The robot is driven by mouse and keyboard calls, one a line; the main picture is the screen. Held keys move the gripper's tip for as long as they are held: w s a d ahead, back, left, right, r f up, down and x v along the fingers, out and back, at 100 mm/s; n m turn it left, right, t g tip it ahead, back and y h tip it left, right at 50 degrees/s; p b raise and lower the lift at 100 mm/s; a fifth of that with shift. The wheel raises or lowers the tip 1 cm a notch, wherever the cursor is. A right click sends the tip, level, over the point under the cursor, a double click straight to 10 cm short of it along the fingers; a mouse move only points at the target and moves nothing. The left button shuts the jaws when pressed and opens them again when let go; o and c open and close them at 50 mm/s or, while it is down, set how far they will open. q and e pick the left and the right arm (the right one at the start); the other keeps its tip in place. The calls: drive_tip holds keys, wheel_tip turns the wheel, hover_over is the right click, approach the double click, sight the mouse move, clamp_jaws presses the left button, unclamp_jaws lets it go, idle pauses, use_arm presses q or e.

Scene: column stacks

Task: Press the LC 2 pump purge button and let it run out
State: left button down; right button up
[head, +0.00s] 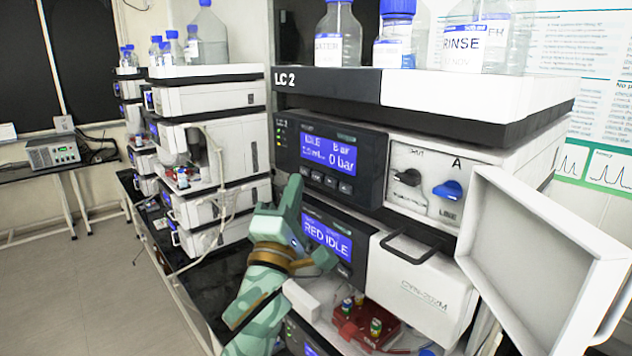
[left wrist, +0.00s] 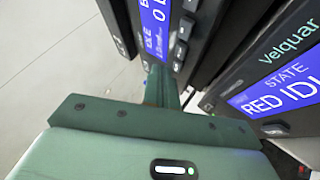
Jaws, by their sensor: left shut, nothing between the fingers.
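The LC 2 stack carries its label (head: 285,78) on the top tray. Its pump module (head: 372,150) has a blue display (head: 328,154) reading IDLE and 0 bar, with a row of small dark buttons (head: 331,183) under it. The button labels are too small to read, so I cannot tell which is purge. My left gripper (head: 294,184) is shut and empty, its tips close to the left end of that row; contact cannot be told. In the left wrist view, the shut fingers (left wrist: 163,88) point towards the pump panel and its display (left wrist: 155,22). My right gripper is not in view.
The module below shows RED IDLE (head: 327,237). An open white door (head: 545,262) swings out at the right, beside a red vial tray (head: 366,325). Solvent bottles (head: 338,36) stand on top. Another stack (head: 212,150) is at left; the aisle floor (head: 75,270) is clear.

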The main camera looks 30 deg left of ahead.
use_arm(q)
drive_tip(key=shift+w+d, duration=0.3)
drive_tip(key=shift+w, duration=0.25)
idle(0.7)
drive_tip(key=shift+w+r, duration=0.1)
drive_tip(key=shift+w, duration=0.05)
idle(0.9)
drive_tip(key=shift+w+d, duration=0.2)
drive_tip(key=shift+w+d, duration=0.1)
drive_tip(key=shift+w, duration=0.25)
idle(0.7)
idle(0.4)
drive_tip(key=shift+s+a+p, duration=0.3)
drive_tip(key=shift+s+p, duration=0.3)
drive_tip(key=shift+s, duration=0.2)
